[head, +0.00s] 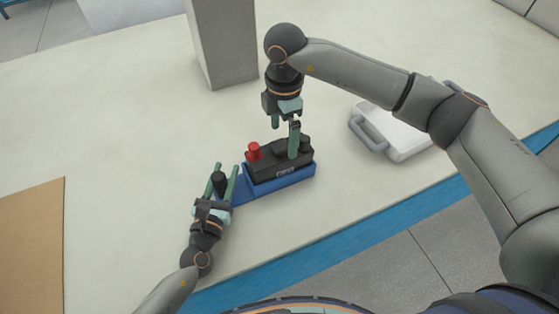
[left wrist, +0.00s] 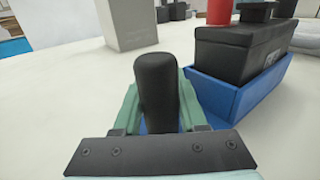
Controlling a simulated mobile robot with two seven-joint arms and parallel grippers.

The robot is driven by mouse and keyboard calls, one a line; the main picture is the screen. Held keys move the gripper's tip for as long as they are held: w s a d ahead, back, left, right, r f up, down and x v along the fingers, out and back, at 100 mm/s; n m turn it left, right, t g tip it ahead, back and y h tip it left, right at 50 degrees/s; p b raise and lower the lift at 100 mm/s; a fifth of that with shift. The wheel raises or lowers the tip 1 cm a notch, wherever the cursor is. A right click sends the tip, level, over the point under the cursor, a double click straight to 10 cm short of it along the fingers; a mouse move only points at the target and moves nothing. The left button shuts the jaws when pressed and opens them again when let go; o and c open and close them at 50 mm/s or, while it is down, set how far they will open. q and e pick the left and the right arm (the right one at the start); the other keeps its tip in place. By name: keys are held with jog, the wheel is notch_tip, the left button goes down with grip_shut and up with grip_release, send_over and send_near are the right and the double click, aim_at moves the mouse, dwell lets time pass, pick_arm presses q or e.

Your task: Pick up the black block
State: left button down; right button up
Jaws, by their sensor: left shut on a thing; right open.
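The black block (head: 267,168), battery-like with a red cap (head: 254,150) and dark knobs on top, sits in a blue tray (head: 283,182). In the left wrist view the block (left wrist: 236,58) rests inside the tray's blue wall (left wrist: 232,98). My left gripper (head: 221,176) is shut on a black rounded post (left wrist: 157,90), left of the block; blue shows at the post's base. Whether the post joins the tray is hard to tell. My right gripper (head: 285,132) is open, fingers down over the block's top; one finger overlaps the block in view, and contact is unclear.
A grey square pillar (head: 222,45) stands at the back of the pale table. A white case with a grey handle (head: 395,130) lies to the right. A brown board (head: 32,245) lies at the left. The table's blue front edge (head: 360,233) is near. The left middle is clear.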

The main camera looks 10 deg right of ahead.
aim_at(279, 146)
jog(key=shift+s+a+f, duration=0.1)
jog(key=shift+a+f, duration=0.1)
jog(key=shift+f, duration=0.9)
jog(key=shift+s+a+f, duration=0.1)
jog(key=shift+a+f, duration=0.05)
jog(key=shift+f, duration=1)
jog(key=shift+s+a+f, duration=0.1)
jog(key=shift+a+f, duration=0.1)
jog(key=shift+f, duration=0.9)
grip_shut()
jog(key=shift+w+r, duration=0.15)
jog(key=shift+r, duration=0.1)
